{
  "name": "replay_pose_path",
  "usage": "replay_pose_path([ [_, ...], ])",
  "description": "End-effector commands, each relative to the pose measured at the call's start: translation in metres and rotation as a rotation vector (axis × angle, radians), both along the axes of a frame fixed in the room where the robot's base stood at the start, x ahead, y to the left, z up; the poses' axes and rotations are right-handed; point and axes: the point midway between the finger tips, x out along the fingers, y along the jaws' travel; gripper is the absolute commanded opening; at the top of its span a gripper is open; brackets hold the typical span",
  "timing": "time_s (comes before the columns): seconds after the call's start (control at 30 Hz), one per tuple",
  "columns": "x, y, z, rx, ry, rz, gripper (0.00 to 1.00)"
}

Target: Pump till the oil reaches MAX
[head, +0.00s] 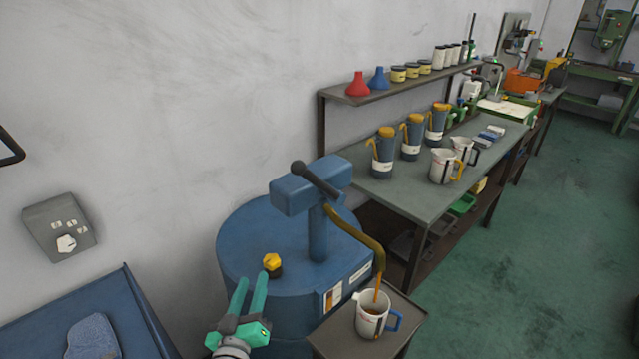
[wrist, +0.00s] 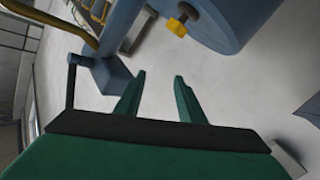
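The blue oil drum (head: 240,240) carries a blue pump (head: 318,235) with a dark lever (head: 316,180) slanting across its head. A brownish curved spout (head: 362,238) ends above a white jug (head: 368,325) with a blue handle. An amber oil stream (head: 377,292) runs into the jug, and some oil shows inside. Its level against MAX is unreadable. My gripper (head: 250,283) is open and empty in front of the drum, left of the pump, apart from the lever. The wrist view shows the gripper (wrist: 159,76) with spread fingers, the pump (wrist: 112,75) and the lever (wrist: 70,85).
The jug stands on a small stand (head: 330,342). A yellow cap (head: 271,261) sits on the drum near my fingers. A bench (head: 400,196) behind holds several dark cans and two white jugs (head: 443,165). A blue bin (head: 140,310) is at left. Green floor (head: 510,260) is clear at right.

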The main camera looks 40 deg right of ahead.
Motion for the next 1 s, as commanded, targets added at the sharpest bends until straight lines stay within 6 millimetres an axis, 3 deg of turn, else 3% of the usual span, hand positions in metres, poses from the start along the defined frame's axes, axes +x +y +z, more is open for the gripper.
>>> replay_pose_path([
  [0.03,0.008,-0.011,0.024,-0.002,-0.028,-0.048,0.36],
  [0.2,0.017,-0.046,0.090,0.012,-0.098,-0.217,0.36],
  [0.5,0.001,-0.090,0.202,0.089,-0.245,-0.500,0.36],
  [0.7,-0.013,-0.101,0.237,0.133,-0.301,-0.601,0.36],
  [1.0,-0.014,-0.120,0.245,0.144,-0.313,-0.627,0.36],
])
